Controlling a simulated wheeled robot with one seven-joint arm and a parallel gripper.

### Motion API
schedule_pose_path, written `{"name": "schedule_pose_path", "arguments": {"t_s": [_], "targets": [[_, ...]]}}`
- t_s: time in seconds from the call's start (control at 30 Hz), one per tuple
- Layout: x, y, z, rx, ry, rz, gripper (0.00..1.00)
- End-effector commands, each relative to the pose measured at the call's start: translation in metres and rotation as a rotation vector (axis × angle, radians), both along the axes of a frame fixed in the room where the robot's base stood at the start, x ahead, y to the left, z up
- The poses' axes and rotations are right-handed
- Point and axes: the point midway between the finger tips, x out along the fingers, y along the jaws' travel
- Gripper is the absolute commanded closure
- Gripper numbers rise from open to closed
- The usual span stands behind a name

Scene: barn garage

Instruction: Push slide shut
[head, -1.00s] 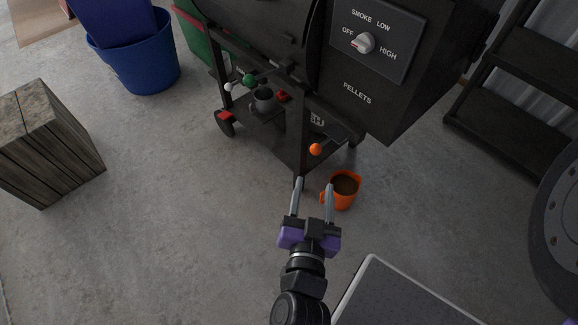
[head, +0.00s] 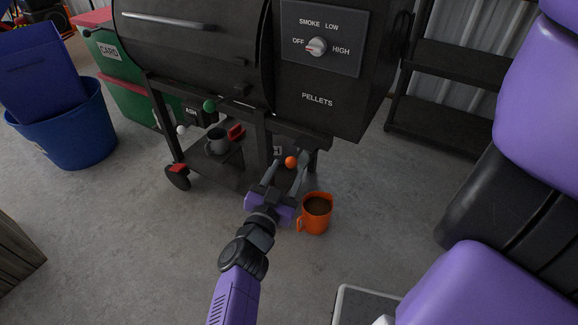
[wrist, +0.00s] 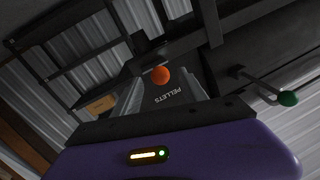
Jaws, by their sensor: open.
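A black pellet grill (head: 318,98) stands ahead. Small rods with ball knobs stick out under it: an orange knob (head: 291,161), a green knob (head: 209,105) and a white knob (head: 181,130). Which of these is the slide, I cannot tell for sure. My gripper (head: 286,170) is open at the orange knob, under the pellet box. In the wrist view the orange knob (wrist: 160,75) shows between the two fingertips; contact cannot be told. The green knob (wrist: 288,98) is off to the right there. The orange knob's rod is mostly hidden.
An orange mug (head: 316,214) with dark contents stands on the floor just right of my gripper. A blue tub (head: 70,140) is at left, black shelving (head: 450,105) at right.

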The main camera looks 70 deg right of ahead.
Motion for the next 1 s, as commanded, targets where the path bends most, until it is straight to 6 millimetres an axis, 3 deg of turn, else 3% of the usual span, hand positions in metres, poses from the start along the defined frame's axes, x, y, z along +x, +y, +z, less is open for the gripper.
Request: {"name": "schedule_pose_path", "arguments": {"t_s": [0.1, 0.3, 0.63, 0.9, 1.0], "targets": [[-0.002, -0.019, -0.002, -0.002, 0.001, -0.002, 0.50], [-0.002, -0.038, -0.001, 0.000, 0.000, -0.001, 0.50], [-0.002, -0.042, 0.000, 0.001, 0.000, 0.001, 0.50], [-0.002, -0.041, 0.000, 0.001, 0.000, 0.001, 1.00], [-0.002, -0.041, -0.001, 0.001, 0.000, 0.000, 1.00]]}}
